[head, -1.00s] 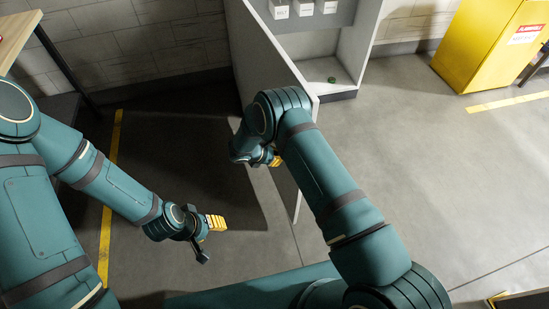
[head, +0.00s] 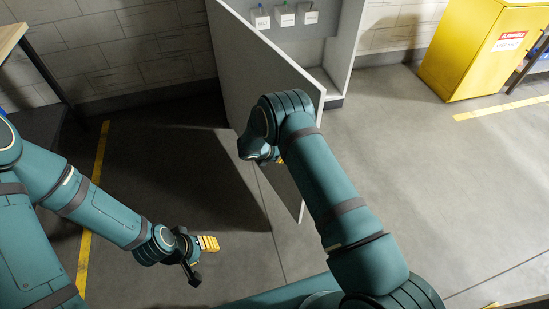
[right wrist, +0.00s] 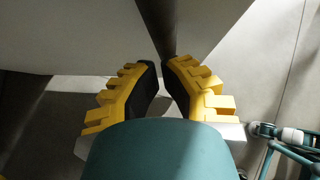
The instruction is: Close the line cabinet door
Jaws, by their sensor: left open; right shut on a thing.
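The grey line cabinet (head: 349,50) stands at the top middle of the head view. Its grey door (head: 262,75) is partly open and swung out toward me. My right gripper (right wrist: 160,72) is shut on the door's free edge; in the right wrist view the dark door edge (right wrist: 157,25) runs between its yellow-backed fingers. In the head view my right arm hides most of that grip. My left gripper (head: 201,262) is open and empty above the floor, left of the door and apart from it.
White labelled boxes (head: 285,18) sit inside the cabinet. A yellow cabinet (head: 485,45) with a red and white label stands at the back right. A table (head: 12,38) is at the upper left. Yellow floor tape (head: 97,165) runs at left.

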